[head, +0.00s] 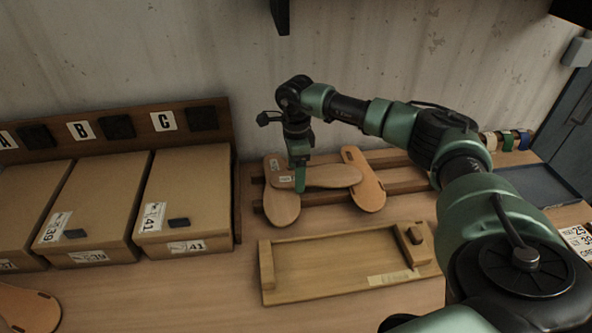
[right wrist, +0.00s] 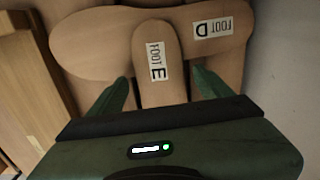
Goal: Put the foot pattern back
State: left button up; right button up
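The foot E pattern (head: 330,176), a tan wooden sole shape, lies sideways in the head view. Its labelled end crosses over the foot D pattern (head: 282,207), and its other end overlaps a third sole shape (head: 370,190). In the right wrist view foot E (right wrist: 156,75) lies over foot D (right wrist: 90,45). My right gripper (head: 300,182) is down at foot E near its labelled end. In the wrist view its fingers (right wrist: 160,88) stand on either side of foot E, with small gaps showing. My left gripper is out of view.
The sole shapes lie on a slatted wooden rack (head: 405,187) against the wall. A wooden tray frame (head: 330,290) with a block lies in front. Cardboard boxes (head: 185,195) stand left under a board (head: 215,120) lettered A, B, C. A dark blue tray (head: 545,185) is at right.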

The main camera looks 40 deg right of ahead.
jog(key=shift+r, duration=0.35)
jog(key=shift+r+p, duration=0.55)
jog(key=shift+p, duration=0.15)
notch_tip(320, 180, up, 7)
jog(key=b, duration=0.3)
